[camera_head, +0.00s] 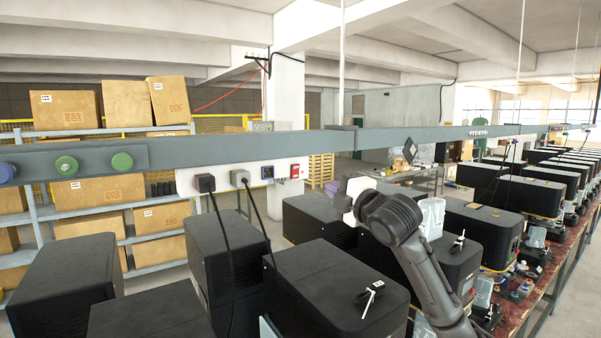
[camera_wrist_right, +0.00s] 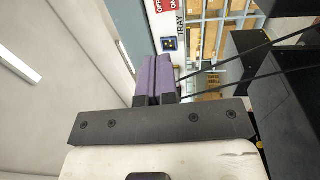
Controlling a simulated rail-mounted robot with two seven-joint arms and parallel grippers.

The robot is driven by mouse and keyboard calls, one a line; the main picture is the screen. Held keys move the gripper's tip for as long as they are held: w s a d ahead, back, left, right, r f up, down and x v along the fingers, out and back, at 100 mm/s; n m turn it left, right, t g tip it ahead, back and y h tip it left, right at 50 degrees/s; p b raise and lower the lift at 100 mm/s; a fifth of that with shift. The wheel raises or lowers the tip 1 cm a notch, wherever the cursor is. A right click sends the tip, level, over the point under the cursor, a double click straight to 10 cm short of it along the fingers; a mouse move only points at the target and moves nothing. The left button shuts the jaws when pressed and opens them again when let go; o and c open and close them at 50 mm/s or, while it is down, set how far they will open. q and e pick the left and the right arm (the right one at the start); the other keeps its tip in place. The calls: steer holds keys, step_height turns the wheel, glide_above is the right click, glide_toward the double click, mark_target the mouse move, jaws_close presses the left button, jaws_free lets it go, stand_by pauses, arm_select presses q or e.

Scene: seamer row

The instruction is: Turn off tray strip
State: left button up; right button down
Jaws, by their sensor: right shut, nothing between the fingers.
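The tray strip (camera_head: 245,178) is a white panel fixed below the long grey rail in the head view. My right gripper (camera_wrist_right: 157,66) has purple fingers pressed together, empty. In the head view its hand (camera_head: 343,203) is right of the strip, apart from it; its fingers are hard to see. My left gripper is out of view.
Black machines (camera_head: 335,283) stand below and in front of the strip, and more line the bench at right. Green and blue round buttons (camera_head: 67,166) sit on the rail at left. Shelves with cardboard boxes (camera_head: 87,223) stand behind. Two black cables hang before the strip.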

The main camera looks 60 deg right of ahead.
mark_target(296, 168)
steer(key=p+x, duration=0.7)
steer(key=x, duration=0.5)
steer(key=shift+w+r+p, duration=0.15)
steer(key=shift+w+p, duration=0.15)
steer(key=shift+p, duration=0.05)
arm_select(q)
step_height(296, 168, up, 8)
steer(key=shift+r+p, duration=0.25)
steer(key=shift+p, duration=0.05)
arm_select(e)
steer(key=shift+w+d, duration=0.35)
steer(key=shift+w, duration=0.25)
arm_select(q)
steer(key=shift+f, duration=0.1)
